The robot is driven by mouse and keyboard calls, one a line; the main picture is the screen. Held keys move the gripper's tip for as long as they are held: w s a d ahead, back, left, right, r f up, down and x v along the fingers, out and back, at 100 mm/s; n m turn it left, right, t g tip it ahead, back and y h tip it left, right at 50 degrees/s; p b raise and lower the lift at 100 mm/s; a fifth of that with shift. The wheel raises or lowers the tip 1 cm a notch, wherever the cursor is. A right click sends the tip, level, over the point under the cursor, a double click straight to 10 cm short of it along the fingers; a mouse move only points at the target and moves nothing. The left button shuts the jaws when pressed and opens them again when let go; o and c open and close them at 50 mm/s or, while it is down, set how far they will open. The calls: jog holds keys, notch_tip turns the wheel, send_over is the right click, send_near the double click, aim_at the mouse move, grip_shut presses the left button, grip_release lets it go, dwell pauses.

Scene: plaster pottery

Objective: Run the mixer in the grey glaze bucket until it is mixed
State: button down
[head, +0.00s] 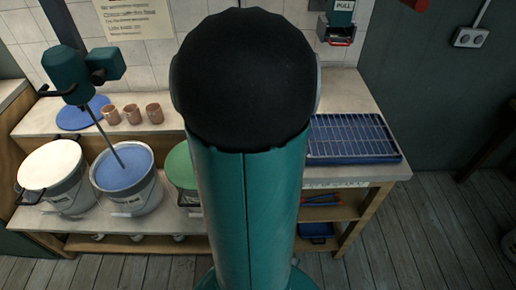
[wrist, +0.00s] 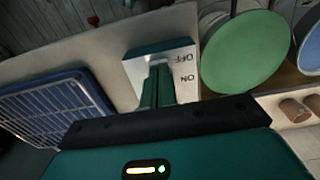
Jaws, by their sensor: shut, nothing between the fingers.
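The mixer (head: 80,72) is a teal unit at the left in the head view. Its thin shaft slants down into a grey-walled bucket (head: 126,183) holding blue glaze. I see no grey glaze surface. In the wrist view a switch box (wrist: 133,75) with a teal edge and pale face carries the words OFF and ON. My gripper (wrist: 158,72) is shut and empty, its fingers in front of this box and covering part of it. I cannot tell whether they touch. My arm hides the box and gripper in the head view.
A white-topped bucket (head: 50,172) and a green one (head: 181,167) flank the blue one. Brown mugs (head: 132,113) and a blue disc (head: 82,113) sit behind. A blue wire-rack tray (head: 398,157) is at the right. A PULL dispenser (head: 341,18) hangs on the wall.

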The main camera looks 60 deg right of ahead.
jog(key=shift+f, duration=0.3)
jog(key=shift+r, duration=3.5)
jog(key=w+a+r+n+t, duration=0.1)
jog(key=w+a+r+n, duration=0.2)
jog(key=a, duration=0.6)
jog(key=w+a+r+n+t, duration=0.25)
jog(key=w+a, duration=0.25)
jog(key=a, duration=0.3)
jog(key=w+a+r+n, duration=0.2)
jog(key=w+a+n, duration=0.2)
jog(key=a, duration=0.5)
jog(key=s+a+n+t, duration=0.1)
jog(key=a+n+t, duration=0.1)
jog(key=a, duration=0.8)
jog(key=shift+s+r+n, duration=0.2)
jog(key=shift+s+n, duration=0.1)
jog(key=shift+n, duration=0.25)
